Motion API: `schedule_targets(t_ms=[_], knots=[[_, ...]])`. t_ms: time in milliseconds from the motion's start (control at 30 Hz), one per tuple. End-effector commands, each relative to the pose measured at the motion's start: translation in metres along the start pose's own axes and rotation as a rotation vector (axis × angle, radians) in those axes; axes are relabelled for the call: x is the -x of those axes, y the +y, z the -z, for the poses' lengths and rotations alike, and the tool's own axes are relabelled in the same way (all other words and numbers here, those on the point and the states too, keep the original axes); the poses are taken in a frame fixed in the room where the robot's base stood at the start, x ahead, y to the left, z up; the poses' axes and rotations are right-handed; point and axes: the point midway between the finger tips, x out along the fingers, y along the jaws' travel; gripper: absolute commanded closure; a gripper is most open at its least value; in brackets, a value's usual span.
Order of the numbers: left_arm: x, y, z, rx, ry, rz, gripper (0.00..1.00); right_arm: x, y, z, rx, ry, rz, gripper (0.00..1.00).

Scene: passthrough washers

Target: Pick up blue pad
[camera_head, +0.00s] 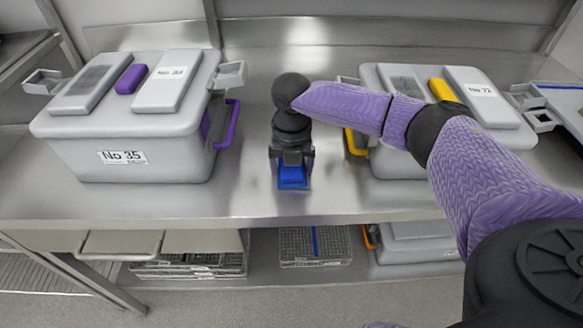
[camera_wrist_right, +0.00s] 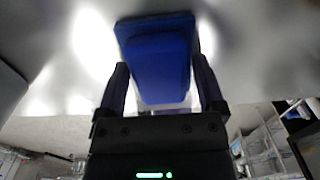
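The blue pad (camera_head: 292,178) is on the steel table near its front edge, between the two grey boxes. My right gripper (camera_head: 291,160) points down over it. In the right wrist view the pad (camera_wrist_right: 158,60) fills the space between the two fingers of my right gripper (camera_wrist_right: 162,72). One finger is on each side of the pad. The fingers are spread, with a thin gap beside the pad's lower part; contact at the tips is unclear. The gripper hides the pad's far part in the head view. My left gripper is not in view.
A grey box marked No 35 (camera_head: 124,158) with a purple handle stands on the left. Another grey box (camera_head: 480,91) with yellow parts stands on the right, partly behind my right arm. The table (camera_head: 250,195) is clear around the pad. Wire baskets (camera_head: 315,245) sit on the shelf below.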

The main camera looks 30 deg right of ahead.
Motion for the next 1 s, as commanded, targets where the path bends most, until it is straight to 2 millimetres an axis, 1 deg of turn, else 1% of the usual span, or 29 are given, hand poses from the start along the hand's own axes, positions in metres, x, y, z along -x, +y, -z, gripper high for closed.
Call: schedule_targets(t_ms=[33, 133, 167, 367, 467, 600, 700, 833, 1000], knots=[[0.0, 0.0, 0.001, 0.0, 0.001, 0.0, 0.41, 0.0, 0.0, 0.0, 0.0, 0.0, 0.0, 0.47], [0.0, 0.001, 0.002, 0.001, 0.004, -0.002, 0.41, 0.0, 0.0, 0.0, 0.0, 0.0, 0.0, 0.68], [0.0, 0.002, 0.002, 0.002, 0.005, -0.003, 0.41, 0.0, 0.0, 0.0, 0.0, 0.0, 0.0, 0.7], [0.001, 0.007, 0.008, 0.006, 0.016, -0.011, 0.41, 0.002, 0.0, 0.0, 0.0, 0.0, -0.001, 0.7], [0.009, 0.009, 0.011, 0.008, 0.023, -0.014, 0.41, 0.021, 0.0, 0.0, 0.0, -0.002, -0.002, 0.7], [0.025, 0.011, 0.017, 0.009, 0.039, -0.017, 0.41, 0.062, 0.001, -0.001, 0.0, -0.003, -0.005, 0.7], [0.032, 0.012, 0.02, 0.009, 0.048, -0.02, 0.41, 0.084, 0.001, 0.0, 0.0, -0.003, -0.003, 0.7], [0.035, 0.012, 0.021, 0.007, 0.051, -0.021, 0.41, 0.099, 0.0, 0.0, 0.0, -0.001, -0.002, 0.7], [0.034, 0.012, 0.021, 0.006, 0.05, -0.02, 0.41, 0.101, 0.0, 0.0, 0.0, 0.001, 0.0, 0.7]])
